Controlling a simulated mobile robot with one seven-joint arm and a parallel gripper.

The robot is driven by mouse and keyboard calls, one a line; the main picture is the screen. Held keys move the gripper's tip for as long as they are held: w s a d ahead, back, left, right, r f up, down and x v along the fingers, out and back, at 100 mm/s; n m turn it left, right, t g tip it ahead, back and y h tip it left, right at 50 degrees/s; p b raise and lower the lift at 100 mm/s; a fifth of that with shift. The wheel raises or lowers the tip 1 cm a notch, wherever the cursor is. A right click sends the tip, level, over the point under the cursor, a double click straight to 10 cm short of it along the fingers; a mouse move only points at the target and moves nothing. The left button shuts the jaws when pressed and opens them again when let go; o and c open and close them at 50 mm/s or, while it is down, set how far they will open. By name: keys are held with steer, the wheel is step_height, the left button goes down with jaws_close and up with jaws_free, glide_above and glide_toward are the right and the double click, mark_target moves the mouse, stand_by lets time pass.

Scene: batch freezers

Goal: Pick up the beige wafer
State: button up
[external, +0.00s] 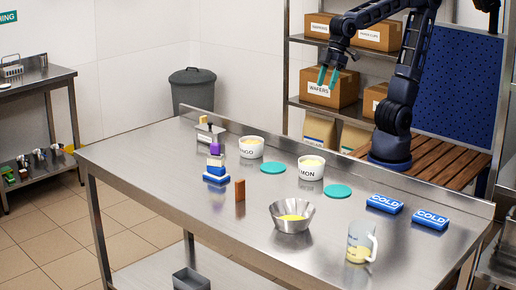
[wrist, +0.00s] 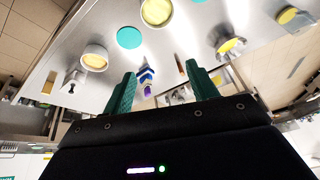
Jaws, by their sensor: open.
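My gripper (external: 328,76) has two teal fingers, spread apart and empty, high above the back of the steel table. The fingers also show in the wrist view (wrist: 161,70), pointing toward the table. A small beige piece (external: 203,119) sits on top of a pale device at the table's far left corner; I cannot tell for sure that it is the wafer.
Two white tubs (external: 251,149) (external: 311,169) and teal discs (external: 273,167) (external: 338,191) stand behind the blocks. A metal bowl (external: 291,217), a clear jug (external: 361,242) and blue COLD packs (external: 385,204) lie to the right. The table's front left is clear.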

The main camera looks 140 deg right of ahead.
steer(key=w+d+f+m+h, duration=0.1)
steer(key=w+d+m, duration=0.1)
steer(key=w+d, duration=0.35)
steer(key=w+d+f+m, duration=0.1)
steer(key=w+d+m, duration=0.15)
steer(key=d, duration=0.65)
steer(key=m+g+h, duration=0.3)
steer(key=m+g, duration=0.1)
steer(key=m, duration=0.5)
glide_toward(204, 118)
steer(key=f, duration=0.1)
steer(key=x, duration=0.6)
steer(key=shift+d, duration=0.3)
steer(key=shift+x, duration=2.7)
steer(key=shift+s+a, duration=0.2)
steer(key=c, duration=1)
steer(key=shift+c, duration=0.2)
